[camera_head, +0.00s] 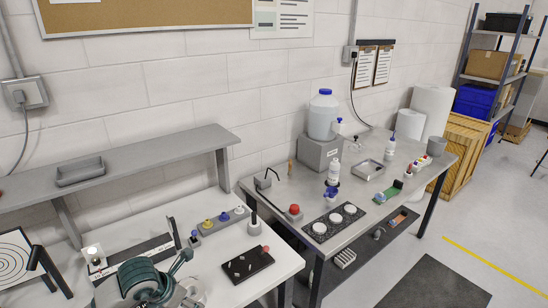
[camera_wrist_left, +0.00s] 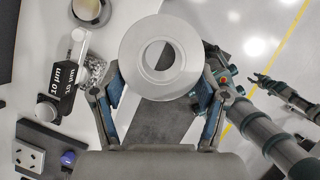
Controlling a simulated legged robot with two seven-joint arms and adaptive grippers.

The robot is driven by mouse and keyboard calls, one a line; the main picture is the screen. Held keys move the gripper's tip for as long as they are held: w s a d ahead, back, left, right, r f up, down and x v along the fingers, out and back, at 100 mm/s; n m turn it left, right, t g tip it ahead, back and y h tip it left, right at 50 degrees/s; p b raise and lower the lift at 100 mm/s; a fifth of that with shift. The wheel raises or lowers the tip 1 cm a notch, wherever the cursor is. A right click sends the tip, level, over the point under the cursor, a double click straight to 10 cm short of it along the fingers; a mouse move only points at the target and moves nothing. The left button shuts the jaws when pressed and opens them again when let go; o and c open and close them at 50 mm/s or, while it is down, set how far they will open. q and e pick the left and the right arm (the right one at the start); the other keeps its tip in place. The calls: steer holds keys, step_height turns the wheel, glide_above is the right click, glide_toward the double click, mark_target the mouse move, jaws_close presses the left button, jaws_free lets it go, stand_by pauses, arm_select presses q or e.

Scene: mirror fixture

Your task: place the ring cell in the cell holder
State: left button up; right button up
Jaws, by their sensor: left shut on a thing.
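My left gripper (camera_wrist_left: 160,80) is shut on the ring cell (camera_wrist_left: 135,58), a pale grey ring with a round central hole, held between its two fingers. In the head view my left gripper (camera_head: 188,278) is low in the picture over the front of the white table, and the pale ring (camera_head: 196,291) shows partly beside it. I cannot tell for sure which fixture is the cell holder. A white block with a round face (camera_head: 93,252) stands on the table, left of the gripper and apart from it.
The white table (camera_head: 215,260) carries a black plate with a red knob (camera_head: 248,264) and a grey bar with coloured knobs (camera_head: 222,220). A labelled black block (camera_wrist_left: 64,82) stands left in the wrist view.

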arm_select(q)
steer(key=shift+s+d+f, duration=0.1)
steer(key=shift+s+d, duration=0.15)
steer(key=shift+s, duration=0.3)
steer(key=shift+s+d+f+m, duration=0.1)
steer(key=shift+s+d+m, duration=0.15)
steer(key=shift+m, duration=0.15)
steer(key=f+m, duration=0.1)
steer(key=w+d+f+m+b, duration=0.1)
steer(key=w+f+m+g+h, duration=0.1)
steer(key=shift+w+d+f, duration=0.2)
steer(key=shift+d+f, duration=0.05)
step_height(320, 180, down, 18)
steer(key=m+g+y+b, duration=0.3)
steer(key=m+g+b, duration=0.5)
steer(key=m, duration=1.8)
steer(key=shift+s+d+f, duration=0.15)
steer(key=shift+s+d, duration=0.2)
steer(key=shift+s, duration=0.1)
arm_select(e)
steer(key=w+a+r, duration=0.1)
steer(key=w, duration=0.6)
steer(key=w+a+r, duration=0.1)
steer(key=w+r, duration=0.1)
steer(key=w, duration=0.5)
steer(key=shift+w+a+r+t, duration=0.15)
steer(key=shift+a+r+t, duration=0.15)
steer(key=shift+a+t, duration=0.1)
